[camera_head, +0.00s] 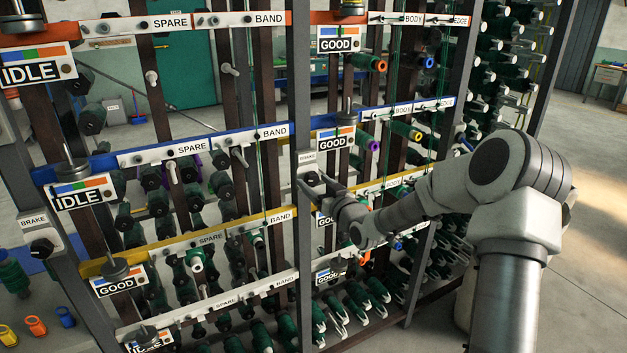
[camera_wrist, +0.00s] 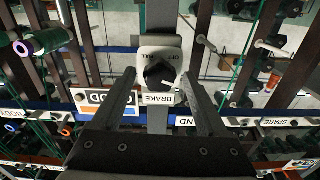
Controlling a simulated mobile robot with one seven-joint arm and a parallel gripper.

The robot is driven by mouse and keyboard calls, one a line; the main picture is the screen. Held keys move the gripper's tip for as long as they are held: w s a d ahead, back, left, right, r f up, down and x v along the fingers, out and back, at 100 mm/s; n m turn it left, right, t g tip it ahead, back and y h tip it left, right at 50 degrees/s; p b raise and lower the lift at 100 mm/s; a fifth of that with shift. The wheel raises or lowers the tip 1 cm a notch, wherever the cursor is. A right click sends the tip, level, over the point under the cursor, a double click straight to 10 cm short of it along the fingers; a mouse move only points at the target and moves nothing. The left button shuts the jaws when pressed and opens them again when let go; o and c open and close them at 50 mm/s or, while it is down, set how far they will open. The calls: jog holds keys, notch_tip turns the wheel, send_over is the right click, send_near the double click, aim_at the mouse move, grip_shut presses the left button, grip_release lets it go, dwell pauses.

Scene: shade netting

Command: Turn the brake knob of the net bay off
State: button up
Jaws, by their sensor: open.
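A brake box (camera_head: 308,168) with a white face and BRAKE label is on the dark upright in the middle of the head view. In the wrist view, turned upside down, its black knob (camera_wrist: 160,74) shows on a pale plate (camera_wrist: 158,48) with lettering above, too small to read fully. A pale mark shows on the knob's lower right. My gripper (camera_wrist: 158,82) is open, one finger on each side of the knob, with visible gaps. In the head view my gripper (camera_head: 318,186) is at the box and partly covers the knob.
A second brake box (camera_head: 41,241) with a black knob is on the left post. Coloured rails (camera_head: 205,143) with SPARE and BAND labels, spools (camera_head: 196,261), IDLE signs (camera_head: 82,194) and GOOD signs (camera_head: 334,140) crowd around. Open floor (camera_head: 580,200) lies at right.

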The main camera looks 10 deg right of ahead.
jog(key=shift+w+a, duration=0.25)
jog(key=shift+w, duration=0.45)
jog(key=shift+c, duration=0.2)
grip_shut()
